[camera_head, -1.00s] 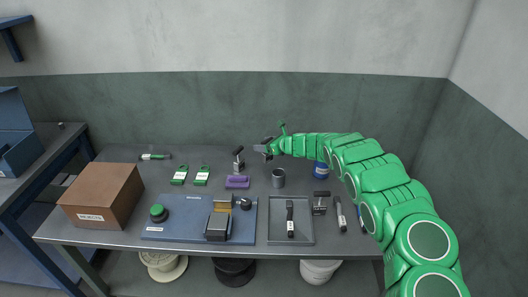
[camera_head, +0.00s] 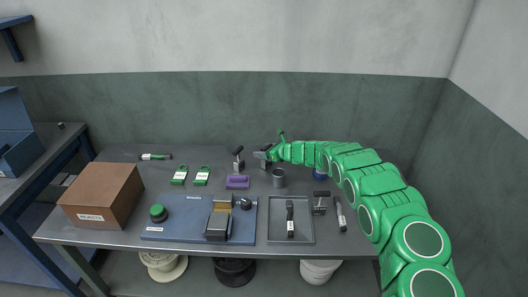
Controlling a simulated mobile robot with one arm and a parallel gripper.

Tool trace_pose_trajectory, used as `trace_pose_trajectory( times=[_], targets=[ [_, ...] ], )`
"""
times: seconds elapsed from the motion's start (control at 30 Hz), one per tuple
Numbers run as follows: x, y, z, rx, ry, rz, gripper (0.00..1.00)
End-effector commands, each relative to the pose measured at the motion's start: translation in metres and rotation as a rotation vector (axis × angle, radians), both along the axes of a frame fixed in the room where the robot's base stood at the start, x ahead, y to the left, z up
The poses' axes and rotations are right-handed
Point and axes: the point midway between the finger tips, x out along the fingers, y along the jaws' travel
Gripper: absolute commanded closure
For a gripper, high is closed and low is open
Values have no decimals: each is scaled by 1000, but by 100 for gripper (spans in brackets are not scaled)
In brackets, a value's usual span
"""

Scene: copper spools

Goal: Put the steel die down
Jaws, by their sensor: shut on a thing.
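My gripper (camera_head: 265,152) is over the back of the grey workbench (camera_head: 120,160), to the right of the middle. It is shut on a small grey metal piece, which I take for the steel die (camera_head: 265,163). The jaws partly cover it, and I cannot tell whether its underside touches the bench. Two similar dark-handled metal pieces stand on the bench: one (camera_head: 238,163) just left of my gripper, the other (camera_head: 320,204) to the right of the grey tray (camera_head: 305,240).
A grey cup (camera_head: 278,179) stands close in front of my gripper. A purple block (camera_head: 237,182), two green-and-white tags (camera_head: 180,176), a blue fixture plate (camera_head: 185,229) and a brown box (camera_head: 100,195) are further left. A blue can (camera_head: 319,173) is partly behind my arm.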

Motion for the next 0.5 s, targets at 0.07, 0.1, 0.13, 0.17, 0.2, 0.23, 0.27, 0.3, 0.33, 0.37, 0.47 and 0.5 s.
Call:
trace_pose_trajectory(
  times=[0.07, 0.1, 0.13, 0.17, 0.2, 0.23, 0.27, 0.3, 0.33, 0.37, 0.47, 0.5],
  targets=[
    [0, 0, -1, 1, -1, 0, 90],
    [0, 0, -2, 0, 0, 0, 31],
    [0, 0, -2, 0, 0, 0, 26],
    [0, 0, -2, 0, 0, 0, 21],
    [0, 0, -2, 0, 0, 0, 15],
    [0, 0, -2, 0, 0, 0, 11],
    [0, 0, -2, 0, 0, 0, 6],
    [0, 0, -2, 0, 0, 0, 6],
    [0, 0, -2, 0, 0, 0, 6],
    [0, 0, -2, 0, 0, 0, 6],
    [0, 0, -2, 0, 0, 0, 6],
    [0, 0, -2, 0, 0, 0, 6]
  ],
)
